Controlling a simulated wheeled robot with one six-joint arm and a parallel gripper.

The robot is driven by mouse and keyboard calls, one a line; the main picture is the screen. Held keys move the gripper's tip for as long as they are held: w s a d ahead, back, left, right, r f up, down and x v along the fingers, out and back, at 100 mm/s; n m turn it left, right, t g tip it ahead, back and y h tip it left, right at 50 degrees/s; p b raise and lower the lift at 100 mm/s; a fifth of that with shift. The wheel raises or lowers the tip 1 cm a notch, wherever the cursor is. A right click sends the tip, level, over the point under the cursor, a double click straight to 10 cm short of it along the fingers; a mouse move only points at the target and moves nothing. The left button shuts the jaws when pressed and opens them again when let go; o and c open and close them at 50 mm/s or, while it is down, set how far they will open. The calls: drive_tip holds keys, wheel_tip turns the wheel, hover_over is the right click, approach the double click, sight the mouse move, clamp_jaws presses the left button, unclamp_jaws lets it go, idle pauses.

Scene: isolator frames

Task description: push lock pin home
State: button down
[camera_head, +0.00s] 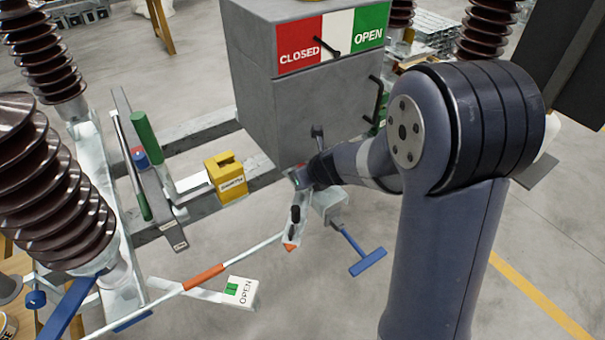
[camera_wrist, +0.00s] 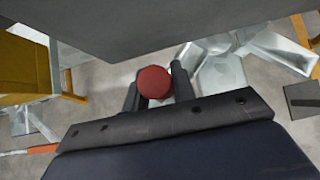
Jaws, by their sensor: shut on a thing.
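My gripper (camera_wrist: 156,88) shows in the wrist view with one dark finger on each side of a round red knob (camera_wrist: 153,82). It is shut on this knob, which looks like the head of the lock pin. The knob's top faces the camera, and the pin's shaft and hole are hidden beneath it, so I cannot tell how deep the pin sits. In the head view my gripper is below the front lower edge of the grey cabinet (camera_head: 305,105), largely hidden by my wrist, and the knob cannot be made out clearly.
The grey cabinet's underside overhangs close by. A yellow padlock-like block (camera_head: 228,176) sits on the frame to the left. A blue T-handle (camera_head: 367,262) hangs at the lower right. A rod with an orange band (camera_head: 203,277) and an OPEN plate (camera_head: 240,291) lie lower left. Brown ribbed insulators (camera_head: 50,190) stand left.

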drive_tip(key=shift+f, duration=0.2)
idle(0.5)
drive_tip(key=shift+f+b, duration=0.3)
drive_tip(key=shift+b, duration=0.15)
drive_tip(key=shift+f+b, duration=1.5)
drive_tip(key=shift+f, duration=0.05)
drive_tip(key=c, duration=1.1)
unclamp_jaws()
drive_tip(key=shift+r, duration=0.1)
drive_tip(key=p+v, duration=0.4)
drive_tip(key=v, duration=0.6)
drive_tip(key=shift+s+d, duration=0.2)
drive_tip(key=shift+s, duration=0.05)
drive_tip(key=shift+r, duration=0.1)
